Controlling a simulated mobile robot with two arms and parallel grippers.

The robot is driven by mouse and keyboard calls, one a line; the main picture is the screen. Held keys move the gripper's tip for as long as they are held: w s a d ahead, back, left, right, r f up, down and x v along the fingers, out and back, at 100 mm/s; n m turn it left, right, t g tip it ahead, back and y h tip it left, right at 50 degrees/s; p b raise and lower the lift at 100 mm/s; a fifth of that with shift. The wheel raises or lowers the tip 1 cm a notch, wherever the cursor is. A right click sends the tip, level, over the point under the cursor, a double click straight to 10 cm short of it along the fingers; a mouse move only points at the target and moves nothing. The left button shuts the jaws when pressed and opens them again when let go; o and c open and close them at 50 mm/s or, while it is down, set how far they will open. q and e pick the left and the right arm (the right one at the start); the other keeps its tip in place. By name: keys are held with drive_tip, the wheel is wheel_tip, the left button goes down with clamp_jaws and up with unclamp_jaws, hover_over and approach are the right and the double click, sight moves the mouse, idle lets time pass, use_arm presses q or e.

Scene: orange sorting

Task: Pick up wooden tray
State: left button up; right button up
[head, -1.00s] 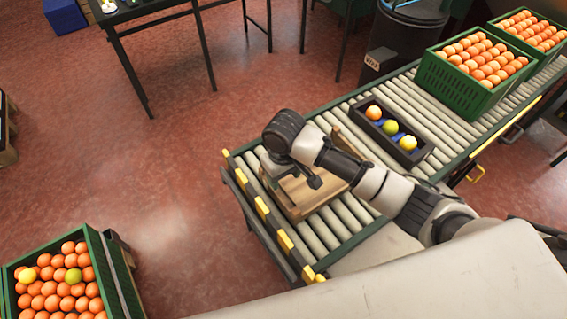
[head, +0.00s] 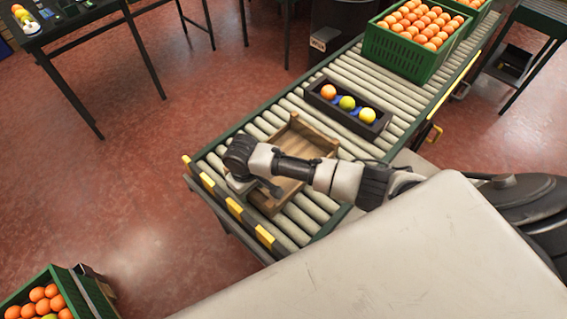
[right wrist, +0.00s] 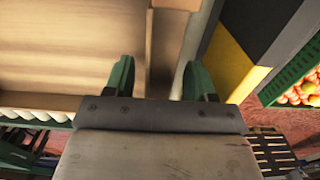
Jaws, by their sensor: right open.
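The wooden tray (head: 318,148) rests on the near end of the roller conveyor, partly covered by my right arm in the head view. My right gripper (head: 262,188) is at the tray's left side, low over it. In the right wrist view the open green fingers of the right gripper (right wrist: 158,75) stand apart on either side of the tray's side wall. The tray's pale floor (right wrist: 65,40) fills the left of that view. Whether the fingers touch the wall is not clear. My left gripper is not in view.
A black box (head: 312,95) with three fruits sits behind the tray on the conveyor (head: 290,110). A green crate of oranges (head: 385,55) stands farther along. Yellow-black blocks (head: 235,210) line the conveyor's end. Another crate (head: 85,285) is on the lower left; red floor lies between.

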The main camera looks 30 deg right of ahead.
drive_tip(key=shift+f, duration=0.25)
clamp_jaws()
drive_tip(key=shift+r, duration=0.1)
